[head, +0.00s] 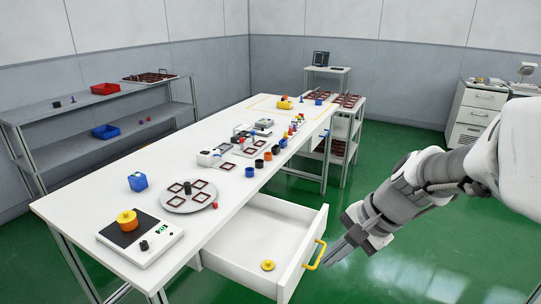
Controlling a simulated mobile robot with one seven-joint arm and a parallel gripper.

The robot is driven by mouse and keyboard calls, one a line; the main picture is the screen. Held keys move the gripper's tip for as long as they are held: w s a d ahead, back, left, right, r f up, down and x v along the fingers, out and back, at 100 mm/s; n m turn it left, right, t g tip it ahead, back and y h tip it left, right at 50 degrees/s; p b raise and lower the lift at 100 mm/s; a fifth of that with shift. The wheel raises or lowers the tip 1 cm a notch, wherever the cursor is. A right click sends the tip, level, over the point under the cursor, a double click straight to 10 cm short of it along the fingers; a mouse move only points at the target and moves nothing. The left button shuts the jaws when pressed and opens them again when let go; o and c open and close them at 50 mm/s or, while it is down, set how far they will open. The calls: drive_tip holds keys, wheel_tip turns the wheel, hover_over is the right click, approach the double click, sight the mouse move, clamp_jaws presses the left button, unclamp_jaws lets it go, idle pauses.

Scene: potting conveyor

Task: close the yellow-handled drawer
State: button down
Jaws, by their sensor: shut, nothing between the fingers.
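The white drawer (240,262) under the long table is pulled out towards the lower right. Its yellow handle (314,255) is on the front panel, at the drawer's right end. A small yellow round piece (267,265) lies on the drawer floor. My gripper (328,262) is shut and empty, just right of the handle, on the outer side of the drawer front. I cannot tell whether the fingertips touch the handle.
A grey shelf (60,110) stands left, a drawer cabinet (476,110) at the back right. The green floor right of the drawer is clear.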

drive_tip(key=w+d+f+m+y+b, duration=0.2)
drive_tip(key=w+d+f+m+b, duration=0.15)
drive_tip(key=w+f+m, duration=0.55)
drive_tip(key=m+t+y+b, duration=0.1)
drive_tip(key=m+t+b, duration=0.1)
drive_tip(key=m+b, duration=0.2)
approach(296, 280)
wheel_tip(296, 280, down, 4)
drive_tip(key=a, duration=0.1)
drive_tip(key=w+a, duration=0.1)
drive_tip(key=shift+w+a+f, duration=0.15)
drive_tip(key=shift+w+a, duration=0.15)
drive_tip(key=shift+w, duration=0.05)
drive_tip(key=shift+w+a, duration=0.25)
drive_tip(key=shift+a, duration=0.15)
